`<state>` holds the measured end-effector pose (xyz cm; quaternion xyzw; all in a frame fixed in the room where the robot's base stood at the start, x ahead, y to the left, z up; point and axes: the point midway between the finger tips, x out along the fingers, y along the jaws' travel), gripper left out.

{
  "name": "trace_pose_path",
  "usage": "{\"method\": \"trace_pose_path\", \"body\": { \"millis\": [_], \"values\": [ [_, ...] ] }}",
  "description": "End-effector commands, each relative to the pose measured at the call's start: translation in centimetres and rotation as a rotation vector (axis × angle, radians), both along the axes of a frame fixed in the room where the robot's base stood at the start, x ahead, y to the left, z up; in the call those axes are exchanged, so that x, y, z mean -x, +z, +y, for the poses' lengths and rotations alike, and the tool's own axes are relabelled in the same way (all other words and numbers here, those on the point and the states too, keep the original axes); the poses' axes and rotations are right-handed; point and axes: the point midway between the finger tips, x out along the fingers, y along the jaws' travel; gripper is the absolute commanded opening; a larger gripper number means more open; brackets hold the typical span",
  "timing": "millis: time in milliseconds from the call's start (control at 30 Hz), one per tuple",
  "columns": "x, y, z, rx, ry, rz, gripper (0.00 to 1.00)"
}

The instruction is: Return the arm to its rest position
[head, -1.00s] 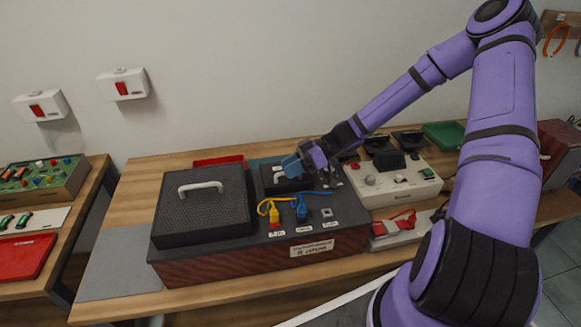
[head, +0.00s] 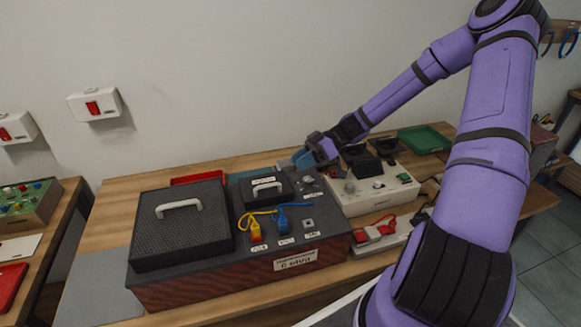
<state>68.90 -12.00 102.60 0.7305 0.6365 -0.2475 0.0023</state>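My purple arm (head: 490,150) reaches in from the right and bends down to the left over the workbench. My gripper (head: 302,160) is at its end, above the back edge of the dark box and beside the white control unit.
A dark box (head: 203,275) with a handled mesh cover (head: 178,222), a smaller handled lid (head: 266,188) and yellow and blue plugs stands below. A white control unit (head: 375,190) and green tray (head: 424,139) lie right. Two white switch boxes, one marked here (head: 95,104), hang on the wall.

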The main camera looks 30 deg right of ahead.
Motion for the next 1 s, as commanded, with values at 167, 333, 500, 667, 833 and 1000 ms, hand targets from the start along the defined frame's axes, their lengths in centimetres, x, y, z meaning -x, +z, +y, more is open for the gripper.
{"method": "trace_pose_path", "body": {
  "millis": [167,333,500,667,833,1000],
  "values": [
    [0.0,0.1,-0.4,0.000,0.000,0.001,0.38],
    [0.0,0.1,-0.4,0.000,0.000,0.001,0.38],
    [0.0,0.1,-0.3,0.000,0.000,0.001,0.38],
    [0.2,0.2,-0.2,0.011,0.004,0.012,0.38],
    [1.1,1.0,0.7,0.106,0.031,0.093,0.38],
    [2.6,2.5,1.6,0.270,0.041,0.219,0.38]
  ]
}}
